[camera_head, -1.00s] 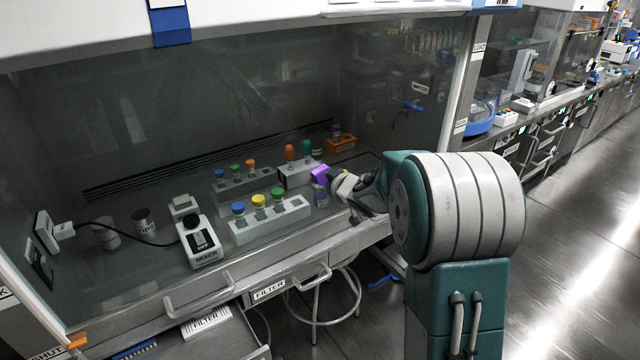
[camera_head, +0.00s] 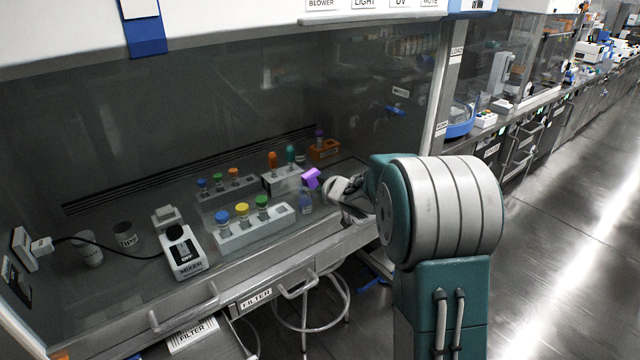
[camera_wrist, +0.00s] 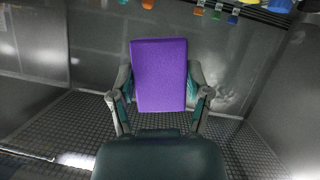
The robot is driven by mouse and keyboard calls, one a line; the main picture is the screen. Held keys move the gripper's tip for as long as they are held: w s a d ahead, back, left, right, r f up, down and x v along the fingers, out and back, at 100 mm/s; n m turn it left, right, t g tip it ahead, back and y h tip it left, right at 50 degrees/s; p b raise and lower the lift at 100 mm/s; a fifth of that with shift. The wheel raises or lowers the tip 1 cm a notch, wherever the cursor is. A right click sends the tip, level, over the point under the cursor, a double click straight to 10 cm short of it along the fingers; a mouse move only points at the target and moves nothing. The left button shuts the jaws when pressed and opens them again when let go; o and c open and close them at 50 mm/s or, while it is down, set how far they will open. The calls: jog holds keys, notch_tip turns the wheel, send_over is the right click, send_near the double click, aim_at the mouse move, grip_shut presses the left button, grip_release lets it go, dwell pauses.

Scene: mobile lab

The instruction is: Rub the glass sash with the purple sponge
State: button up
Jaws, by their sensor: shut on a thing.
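The purple sponge (camera_head: 311,178) is a flat block at the end of my gripper (camera_head: 327,184). In the wrist view the sponge (camera_wrist: 160,75) stands between the two fingers of my gripper (camera_wrist: 160,85), which are shut on its sides. The glass sash (camera_head: 240,110) is the large, dark see-through pane across the front of the cabinet. Whitish smudges show on a grey surface right of the sponge in the wrist view. I cannot tell whether the sponge touches the glass.
Behind the pane are a front tube rack (camera_head: 250,236), a mixer (camera_head: 182,255), an orange rack (camera_head: 325,150) and a bottle (camera_head: 305,203). A stool (camera_head: 312,310) stands below the cabinet. The floor (camera_head: 560,230) at right is clear.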

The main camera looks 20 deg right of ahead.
aim_at(294, 186)
jog(key=shift+s+a, duration=0.35)
jog(key=shift+a, duration=0.6)
jog(key=shift+s+a, duration=0.3)
jog(key=shift+a, duration=0.6)
jog(key=shift+s+a, duration=0.35)
jog(key=shift+a, duration=0.6)
jog(key=shift+s+a, duration=0.25)
jog(key=shift+a, duration=0.6)
jog(key=shift+s+a, duration=0.2)
jog(key=shift+a, duration=0.6)
jog(key=shift+r, duration=0.45)
jog(key=shift+w+d+r, duration=0.1)
jog(key=shift+w+d, duration=0.15)
jog(key=shift+d, duration=0.4)
jog(key=shift+w+d+f, duration=0.1)
jog(key=shift+w+d, duration=0.1)
jog(key=shift+d, duration=0.45)
jog(key=shift+w+d+r, duration=0.1)
jog(key=shift+w+d, duration=0.15)
jog(key=shift+d, duration=0.4)
jog(key=d, duration=0.2)
jog(key=w+d, duration=0.1)
jog(key=d, duration=0.1)
jog(key=w+d, duration=0.1)
jog(key=d, duration=0.1)
jog(key=shift+d, duration=0.15)
